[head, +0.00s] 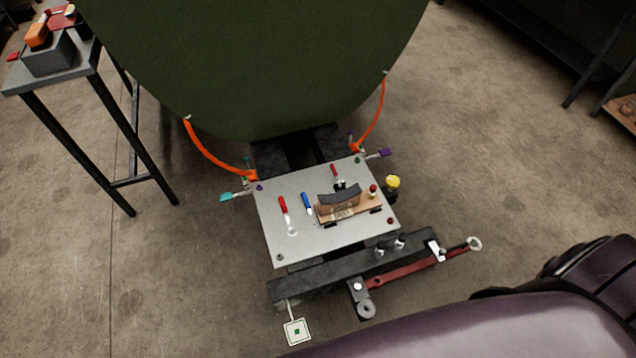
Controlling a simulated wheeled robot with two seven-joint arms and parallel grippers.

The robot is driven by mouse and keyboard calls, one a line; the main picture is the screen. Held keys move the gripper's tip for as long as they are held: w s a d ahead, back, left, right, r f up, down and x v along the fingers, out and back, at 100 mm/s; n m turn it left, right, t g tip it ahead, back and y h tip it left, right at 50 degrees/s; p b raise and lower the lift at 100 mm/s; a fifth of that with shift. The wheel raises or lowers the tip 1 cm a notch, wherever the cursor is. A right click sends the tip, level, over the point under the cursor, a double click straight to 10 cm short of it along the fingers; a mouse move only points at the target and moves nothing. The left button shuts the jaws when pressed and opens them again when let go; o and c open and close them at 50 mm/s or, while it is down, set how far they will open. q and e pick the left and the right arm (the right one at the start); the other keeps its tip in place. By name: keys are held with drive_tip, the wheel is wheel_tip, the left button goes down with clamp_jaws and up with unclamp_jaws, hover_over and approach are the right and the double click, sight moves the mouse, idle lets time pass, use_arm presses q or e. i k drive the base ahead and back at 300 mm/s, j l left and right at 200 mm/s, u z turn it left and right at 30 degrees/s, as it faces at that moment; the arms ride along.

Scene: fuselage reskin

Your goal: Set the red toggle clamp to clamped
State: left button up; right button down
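A light grey plate (275,250) lies in front of the dark green panel. On its left part a red handle (283,205) with a pale metal end stands out, its red part toward the panel. A blue handle (307,203) is just right of it. A smaller red handle (334,170) with dark metal parts sits near the plate's far edge. I cannot tell for sure which red handle is the toggle clamp, or whether it is clamped. Neither of my grippers is in view.
A curved dark grey block (340,197) sits by a tan board (348,212) on the plate. Orange straps (208,158) run down from the green panel (270,70). A dark beam with a red lever (405,269) lies in front. A side table (82,85) stands left.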

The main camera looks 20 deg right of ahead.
sight(341, 184)
drive_tip(key=j+z, duration=0.3)
drive_tip(key=j, duration=0.6)
drive_tip(key=k+j+z, duration=0.1)
drive_tip(key=j+z, duration=0.2)
drive_tip(key=j, duration=0.55)
drive_tip(key=i+j+z, duration=0.4)
drive_tip(key=j, duration=0.3)
drive_tip(key=i+j+z, duration=0.15)
drive_tip(key=j, duration=0.2)
drive_tip(key=i+j+z, duration=0.2)
drive_tip(key=j, duration=0.2)
drive_tip(key=i+j+z, duration=0.25)
drive_tip(key=i, duration=0.35)
drive_tip(key=i+j+z, duration=0.2)
drive_tip(key=i+j, duration=0.3)
drive_tip(key=i, duration=0.1)
